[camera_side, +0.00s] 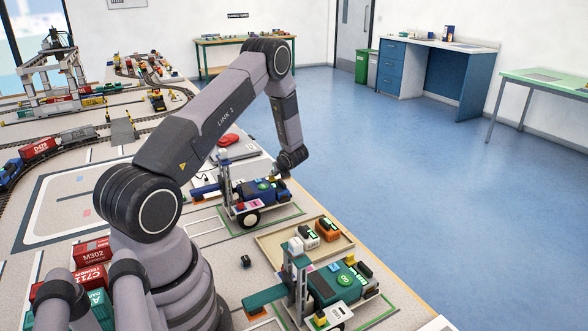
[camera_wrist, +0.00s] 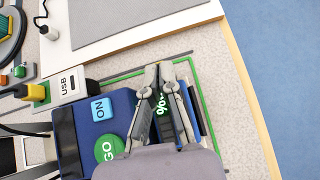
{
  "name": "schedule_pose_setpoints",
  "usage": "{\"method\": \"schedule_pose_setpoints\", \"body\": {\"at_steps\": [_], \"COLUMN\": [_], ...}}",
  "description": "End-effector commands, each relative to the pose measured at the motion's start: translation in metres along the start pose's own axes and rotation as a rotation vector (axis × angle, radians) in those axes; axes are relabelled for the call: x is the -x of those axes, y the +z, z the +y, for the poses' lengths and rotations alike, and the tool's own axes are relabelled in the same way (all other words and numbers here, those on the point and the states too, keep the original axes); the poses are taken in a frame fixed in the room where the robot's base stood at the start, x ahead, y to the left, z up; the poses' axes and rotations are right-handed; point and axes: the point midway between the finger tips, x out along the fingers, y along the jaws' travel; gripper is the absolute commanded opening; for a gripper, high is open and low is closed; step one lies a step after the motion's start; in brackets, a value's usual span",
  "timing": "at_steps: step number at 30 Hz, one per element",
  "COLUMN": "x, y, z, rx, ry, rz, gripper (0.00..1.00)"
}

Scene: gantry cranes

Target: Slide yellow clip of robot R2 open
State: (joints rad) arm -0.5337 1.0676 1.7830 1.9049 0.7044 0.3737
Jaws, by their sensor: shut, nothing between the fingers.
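A blue wheeled robot (camera_side: 262,190) stands on a green-outlined pad under my gripper (camera_side: 284,174). In the wrist view its blue body (camera_wrist: 120,97) carries a light-blue ON button (camera_wrist: 101,108), a green GO button (camera_wrist: 108,150) and a dark screen showing a % sign. A yellow piece (camera_wrist: 36,92) with a black end sits at the left, beside the white USB block (camera_wrist: 66,86); I cannot tell if it is the clip. My gripper, also in the wrist view (camera_wrist: 159,68), is shut and empty over the robot's right part. No R2 label is readable.
A grey panel (camera_wrist: 130,18) lies beyond the robot. The table edge (camera_wrist: 250,85) is at the right.

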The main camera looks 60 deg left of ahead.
Motion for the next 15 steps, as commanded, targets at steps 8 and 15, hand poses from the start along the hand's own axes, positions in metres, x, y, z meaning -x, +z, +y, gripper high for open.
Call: {"method": "schedule_pose_setpoints", "body": {"at_steps": [8, 15], "x": [0.001, 0.031], "y": [-0.001, -0.028], "z": [0.000, -0.001], "rx": [-0.001, -0.006], "ry": [0.000, -0.003], "rz": [0.000, 0.001], "gripper": [0.00, 0.00]}}
